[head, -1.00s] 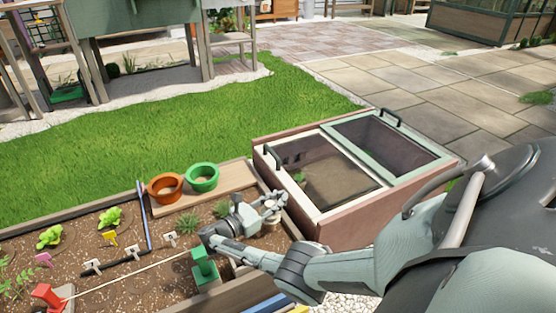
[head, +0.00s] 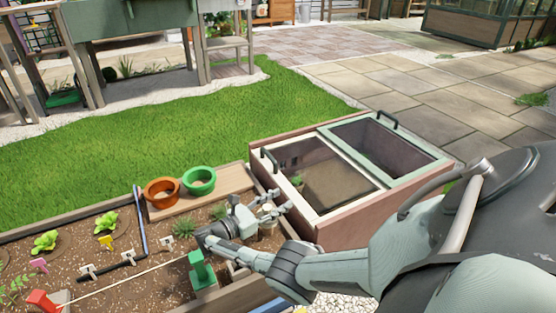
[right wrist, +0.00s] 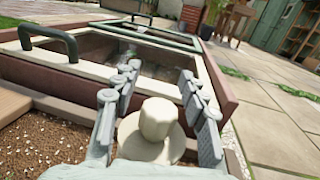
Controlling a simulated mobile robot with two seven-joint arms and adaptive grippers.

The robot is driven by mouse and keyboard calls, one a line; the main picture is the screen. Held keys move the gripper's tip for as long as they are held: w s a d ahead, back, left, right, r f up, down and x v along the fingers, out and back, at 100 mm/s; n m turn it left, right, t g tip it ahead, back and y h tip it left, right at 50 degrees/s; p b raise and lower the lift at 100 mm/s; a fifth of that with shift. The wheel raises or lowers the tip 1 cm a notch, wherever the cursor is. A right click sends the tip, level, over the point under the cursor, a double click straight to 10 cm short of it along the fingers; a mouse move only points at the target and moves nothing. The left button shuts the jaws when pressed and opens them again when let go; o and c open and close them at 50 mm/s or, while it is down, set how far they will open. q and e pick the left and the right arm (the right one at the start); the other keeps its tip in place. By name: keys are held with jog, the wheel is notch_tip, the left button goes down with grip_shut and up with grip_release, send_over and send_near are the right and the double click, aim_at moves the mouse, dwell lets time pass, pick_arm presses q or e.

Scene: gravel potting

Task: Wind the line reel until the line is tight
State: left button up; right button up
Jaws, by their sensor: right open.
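A cream round piece with a raised knob (right wrist: 156,118), seemingly the line reel, sits at the bed's right end. It shows partly behind my gripper in the head view (head: 267,229). My right gripper (head: 282,201) is open, and its fingers appear on both sides of the knob in the right wrist view (right wrist: 158,75). I cannot tell whether they touch it. A pale line (head: 125,277) runs from a red post (head: 40,301) to a green post (head: 201,270) and looks straight; its course beyond the green post is hidden by my arm.
A cold frame (head: 262,186) with dark panes and handles stands close beyond the gripper. An orange pot (head: 161,193) and a green pot (head: 198,182) stand on a board. Seedlings, small markers and a dark pipe (head: 140,215) occupy the soil bed.

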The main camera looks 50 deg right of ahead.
notch_tip(320, 180, up, 10)
dwell(0.6)
dwell(0.4)
